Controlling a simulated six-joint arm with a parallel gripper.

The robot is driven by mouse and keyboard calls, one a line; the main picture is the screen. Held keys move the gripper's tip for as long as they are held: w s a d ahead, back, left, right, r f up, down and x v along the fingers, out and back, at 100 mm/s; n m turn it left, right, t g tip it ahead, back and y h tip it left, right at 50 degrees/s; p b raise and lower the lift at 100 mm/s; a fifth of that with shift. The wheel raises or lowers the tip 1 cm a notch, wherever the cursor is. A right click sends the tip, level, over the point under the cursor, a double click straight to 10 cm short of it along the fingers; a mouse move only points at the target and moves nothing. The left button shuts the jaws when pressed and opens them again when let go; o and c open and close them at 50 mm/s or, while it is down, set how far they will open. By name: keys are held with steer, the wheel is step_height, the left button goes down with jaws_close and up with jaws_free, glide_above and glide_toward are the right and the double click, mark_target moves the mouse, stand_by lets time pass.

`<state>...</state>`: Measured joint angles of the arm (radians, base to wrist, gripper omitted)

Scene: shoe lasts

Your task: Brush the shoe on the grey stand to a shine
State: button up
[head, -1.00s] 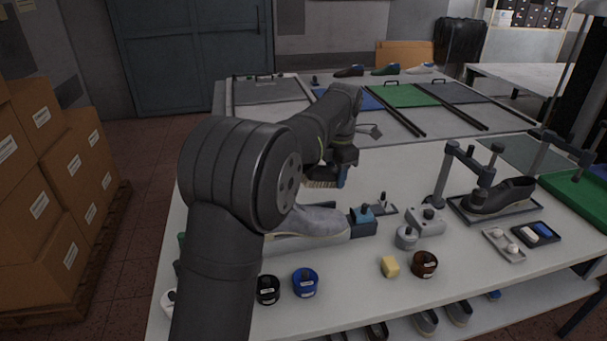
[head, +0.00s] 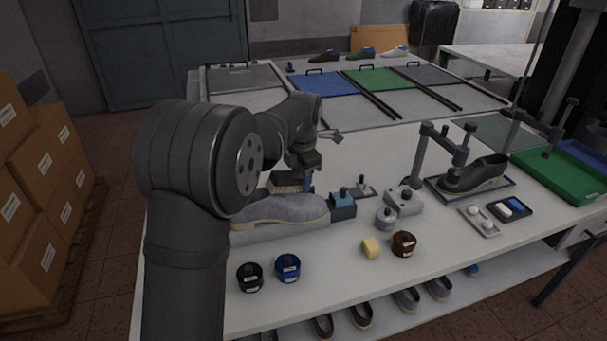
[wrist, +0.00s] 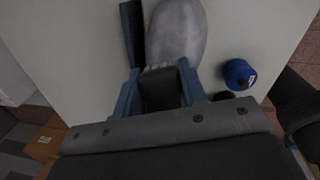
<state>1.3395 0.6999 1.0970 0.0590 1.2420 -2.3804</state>
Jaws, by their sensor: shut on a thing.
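A grey shoe (head: 285,208) lies on a long light-grey stand (head: 275,232) at the near left of the table, toe to the right. In the wrist view the rounded end of the shoe (wrist: 178,28) shows ahead of the fingers. My gripper (head: 306,178) is shut on a dark brush with pale bristles (head: 285,181). The brush (wrist: 160,90) also shows between the blue fingers in the wrist view. It is just above and behind the shoe's front part. I cannot tell whether the bristles touch the shoe. My arm hides the shoe's heel end.
Black (head: 250,277) and blue (head: 288,267) tins stand in front of the stand. A yellow block (head: 370,247) and brown jar (head: 404,243) stand farther right. A dark shoe (head: 472,175) sits on a tray near a post.

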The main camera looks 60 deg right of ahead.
steer(key=shift+w+a+f, duration=0.1)
steer(key=shift+f, duration=0.35)
steer(key=shift+w+a+f, duration=0.1)
steer(key=shift+f, duration=0.35)
stand_by(0.6)
